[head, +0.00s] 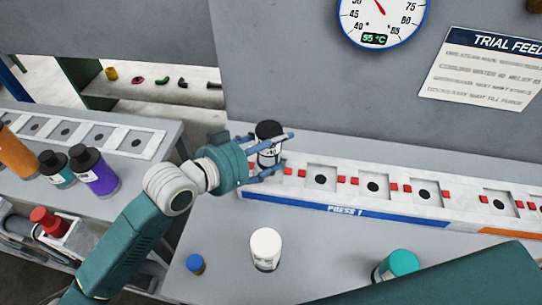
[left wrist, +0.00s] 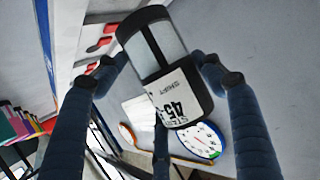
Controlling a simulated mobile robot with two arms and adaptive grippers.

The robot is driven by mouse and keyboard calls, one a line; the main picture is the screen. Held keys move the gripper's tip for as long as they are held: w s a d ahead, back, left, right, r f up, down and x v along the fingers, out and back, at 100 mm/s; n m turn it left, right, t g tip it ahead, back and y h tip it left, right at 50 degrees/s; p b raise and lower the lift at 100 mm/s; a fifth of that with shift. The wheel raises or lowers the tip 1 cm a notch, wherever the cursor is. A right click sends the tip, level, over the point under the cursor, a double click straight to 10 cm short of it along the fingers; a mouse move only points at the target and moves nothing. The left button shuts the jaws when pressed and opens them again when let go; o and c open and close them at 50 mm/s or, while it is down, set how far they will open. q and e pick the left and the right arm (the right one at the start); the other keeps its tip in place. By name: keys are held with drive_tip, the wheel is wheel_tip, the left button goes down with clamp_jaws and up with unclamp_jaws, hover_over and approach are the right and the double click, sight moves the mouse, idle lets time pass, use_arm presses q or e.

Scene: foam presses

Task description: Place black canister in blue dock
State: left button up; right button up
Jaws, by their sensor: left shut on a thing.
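My left gripper (head: 280,154) is shut on the black canister (head: 268,146), which has a black cap and a white label. It holds the canister at the left end of the blue dock (head: 330,208), a pale rack with a blue stripe marked PRESS 1. In the left wrist view the canister (left wrist: 165,68) sits between the dark blue fingers, its label reading 45. The canister's base is partly hidden by the gripper in the head view, so I cannot tell whether it touches the dock. My right gripper is not in view.
Orange (head: 17,153) and purple (head: 93,171) canisters stand on the left table. Sockets right of the canister look empty. An orange-striped section (head: 510,233) adjoins on the right.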

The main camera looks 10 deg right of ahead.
sight(265, 162)
use_arm(q)
wheel_tip(265, 162, down, 4)
drive_tip(key=shift+r, duration=0.2)
drive_tip(key=shift+f, duration=0.35)
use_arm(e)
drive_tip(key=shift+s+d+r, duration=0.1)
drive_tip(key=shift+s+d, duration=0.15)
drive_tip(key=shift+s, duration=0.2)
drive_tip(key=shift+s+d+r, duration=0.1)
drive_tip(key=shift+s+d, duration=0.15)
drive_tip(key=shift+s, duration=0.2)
use_arm(q)
drive_tip(key=shift+f, duration=0.1)
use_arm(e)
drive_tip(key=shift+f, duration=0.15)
use_arm(q)
drive_tip(key=o, duration=1)
drive_tip(key=shift+o, duration=0.2)
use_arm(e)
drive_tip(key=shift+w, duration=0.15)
